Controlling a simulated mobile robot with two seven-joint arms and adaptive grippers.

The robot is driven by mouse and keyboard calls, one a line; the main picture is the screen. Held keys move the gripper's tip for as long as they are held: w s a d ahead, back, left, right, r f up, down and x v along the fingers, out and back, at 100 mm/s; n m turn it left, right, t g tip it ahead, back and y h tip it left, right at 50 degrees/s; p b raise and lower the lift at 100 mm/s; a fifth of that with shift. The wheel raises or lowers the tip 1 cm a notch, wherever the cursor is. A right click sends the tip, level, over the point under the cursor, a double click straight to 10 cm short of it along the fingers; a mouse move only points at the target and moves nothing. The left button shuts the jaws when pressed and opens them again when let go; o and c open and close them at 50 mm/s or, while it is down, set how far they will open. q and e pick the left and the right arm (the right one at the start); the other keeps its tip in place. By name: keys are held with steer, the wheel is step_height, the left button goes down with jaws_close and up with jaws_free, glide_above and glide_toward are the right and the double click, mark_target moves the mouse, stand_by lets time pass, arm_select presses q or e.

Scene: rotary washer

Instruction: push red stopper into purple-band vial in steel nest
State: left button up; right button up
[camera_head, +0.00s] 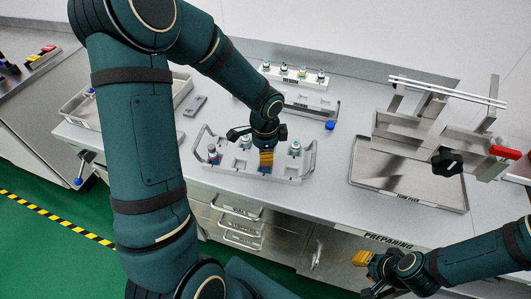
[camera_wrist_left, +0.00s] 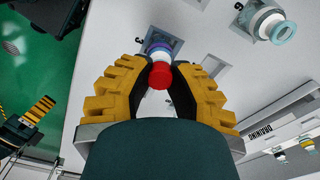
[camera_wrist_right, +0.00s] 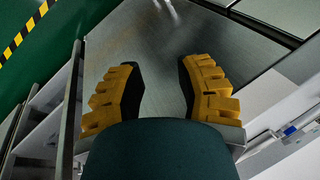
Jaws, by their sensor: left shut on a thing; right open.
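The red stopper (camera_wrist_left: 160,75) is between the fingertips of my left gripper (camera_wrist_left: 160,68), which is shut on it. The purple-band vial (camera_wrist_left: 160,46) is directly beyond the stopper in the left wrist view, at a square nest opening. White shows between the band and the red; I cannot tell whether stopper and vial touch. In the head view my left gripper (camera_head: 266,160) is low over the front of the steel nest (camera_head: 285,179) and hides the stopper and vial. My right gripper (camera_head: 364,262) is open and empty, beyond the bench's front edge; it also shows in the right wrist view (camera_wrist_right: 160,85).
Other vials stand in the nest, at its left (camera_head: 213,155) and right (camera_head: 294,148). A white rack (camera_head: 290,82) with several vials is behind. A blue piece (camera_head: 330,125) lies on the bench. A steel fixture with a red handle (camera_head: 505,152) stands right, by a tray (camera_head: 410,190).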

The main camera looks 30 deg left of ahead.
arm_select(q)
steer(key=o, duration=0.8)
steer(key=shift+r, duration=0.1)
step_height(320, 180, up, 12)
